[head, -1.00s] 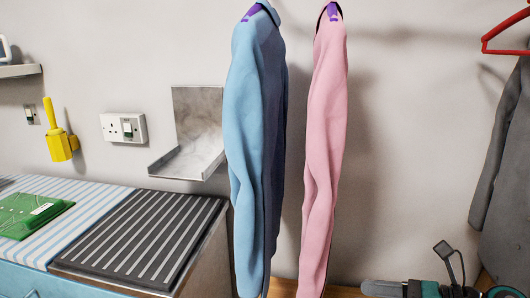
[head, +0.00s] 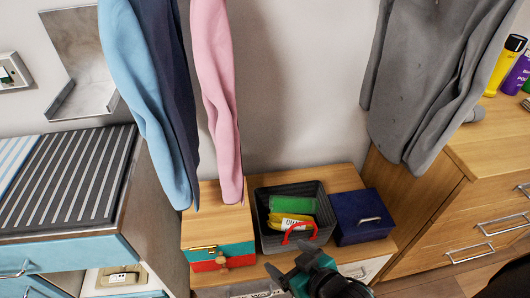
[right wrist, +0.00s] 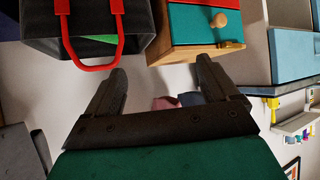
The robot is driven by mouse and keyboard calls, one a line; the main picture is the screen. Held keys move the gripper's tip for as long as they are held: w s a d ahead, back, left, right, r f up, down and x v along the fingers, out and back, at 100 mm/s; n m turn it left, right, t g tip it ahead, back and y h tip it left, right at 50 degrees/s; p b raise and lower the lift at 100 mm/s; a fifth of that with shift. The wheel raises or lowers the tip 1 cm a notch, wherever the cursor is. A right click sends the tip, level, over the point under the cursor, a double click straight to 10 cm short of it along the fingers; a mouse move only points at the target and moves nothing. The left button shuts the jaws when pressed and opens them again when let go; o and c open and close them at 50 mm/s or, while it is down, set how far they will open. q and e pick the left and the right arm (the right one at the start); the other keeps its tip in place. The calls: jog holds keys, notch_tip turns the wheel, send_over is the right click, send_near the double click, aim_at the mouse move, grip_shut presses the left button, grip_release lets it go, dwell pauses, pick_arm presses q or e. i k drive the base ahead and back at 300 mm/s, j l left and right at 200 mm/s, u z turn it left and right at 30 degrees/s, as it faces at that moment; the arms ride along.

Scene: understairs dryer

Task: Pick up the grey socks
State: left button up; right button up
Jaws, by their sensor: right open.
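I cannot pick out any grey socks in either view. My right gripper (head: 290,262) is at the bottom of the head view, in front of the low wooden bench and just below the dark basket. In the right wrist view, its two dark fingers (right wrist: 163,66) are spread apart with nothing between them. The dark basket (head: 263,240) has a red handle and holds a green item (head: 292,211) and a yellow labelled item (head: 288,223). The basket also shows in the right wrist view (right wrist: 60,45). My left gripper is out of view.
A small wooden box with teal and red drawers (head: 222,255) stands left of the basket, a dark blue box (head: 362,217) right of it. Blue (head: 150,110), pink (head: 217,90) and grey (head: 430,80) garments hang above. Wooden drawers (head: 440,220) stand at the right, a striped-top counter (head: 65,180) at the left.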

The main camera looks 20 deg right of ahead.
aim_at(478, 114)
jog(key=z, duration=2.1)
jog(key=u, duration=1)
jog(key=l+u, duration=0.15)
jog(key=u, duration=0.25)
jog(key=l+u, duration=0.2)
jog(key=u, duration=0.2)
jog(key=l+u, duration=0.2)
jog(key=u, duration=0.2)
jog(key=k+l+u, duration=0.1)
jog(key=l+u, duration=0.3)
jog(key=k+l+u, duration=0.2)
jog(key=l+u, duration=0.15)
jog(key=k+l+u, duration=0.55)
jog(key=l, duration=0.15)
